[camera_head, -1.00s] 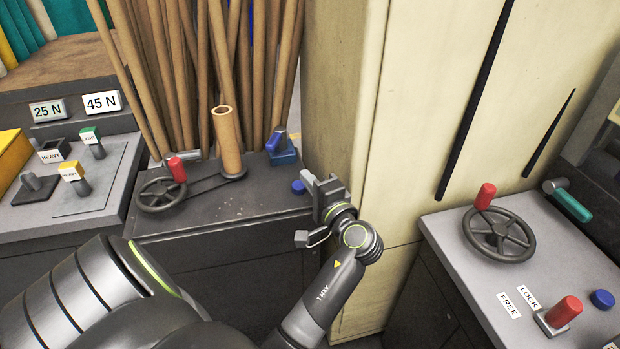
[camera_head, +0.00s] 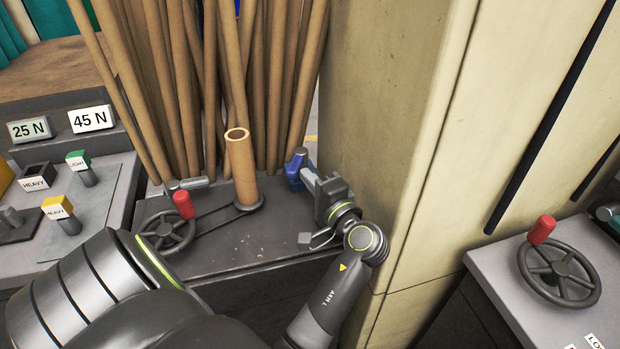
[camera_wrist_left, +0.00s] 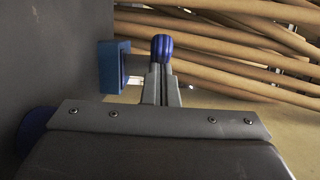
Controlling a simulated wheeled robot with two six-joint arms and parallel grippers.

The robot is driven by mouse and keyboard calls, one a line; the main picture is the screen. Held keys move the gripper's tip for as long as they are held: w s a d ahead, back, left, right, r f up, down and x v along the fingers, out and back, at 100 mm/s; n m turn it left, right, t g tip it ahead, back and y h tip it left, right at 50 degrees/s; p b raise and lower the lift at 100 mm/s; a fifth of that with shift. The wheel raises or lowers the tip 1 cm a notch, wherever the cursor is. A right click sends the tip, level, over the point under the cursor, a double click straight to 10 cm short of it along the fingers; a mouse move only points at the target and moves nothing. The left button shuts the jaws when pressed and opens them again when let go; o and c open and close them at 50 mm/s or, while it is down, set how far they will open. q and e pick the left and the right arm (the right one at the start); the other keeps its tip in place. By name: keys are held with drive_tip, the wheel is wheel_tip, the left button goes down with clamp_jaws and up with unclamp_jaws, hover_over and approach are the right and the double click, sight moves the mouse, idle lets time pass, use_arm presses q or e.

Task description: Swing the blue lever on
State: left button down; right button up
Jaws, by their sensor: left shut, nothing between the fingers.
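The blue lever (camera_head: 298,161) stands on a small blue base at the right end of the dark console, in front of the wooden poles. My left gripper (camera_head: 309,178) is right beside it, shut and empty. In the left wrist view, the shut fingers (camera_wrist_left: 162,87) point at the lever's ribbed blue grip (camera_wrist_left: 162,47), which shows just past the fingertips. I cannot tell whether they touch. The lever's blue base (camera_wrist_left: 114,67) is left of the fingers there. My right gripper is not in view.
A handwheel with a red knob (camera_head: 183,204) and an upright brown tube (camera_head: 241,168) are left on the console. A cream pillar (camera_head: 397,130) stands close right of my left gripper. A second handwheel (camera_head: 558,274) is far right. A blue cap (camera_wrist_left: 36,127) shows in the wrist view.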

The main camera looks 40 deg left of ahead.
use_arm(q)
drive_tip(key=shift+d, duration=0.1)
drive_tip(key=shift+s+a+r+p, duration=0.15)
drive_tip(key=shift+s+a+p, duration=0.45)
drive_tip(key=shift+a+p, duration=0.1)
drive_tip(key=shift+d, duration=0.1)
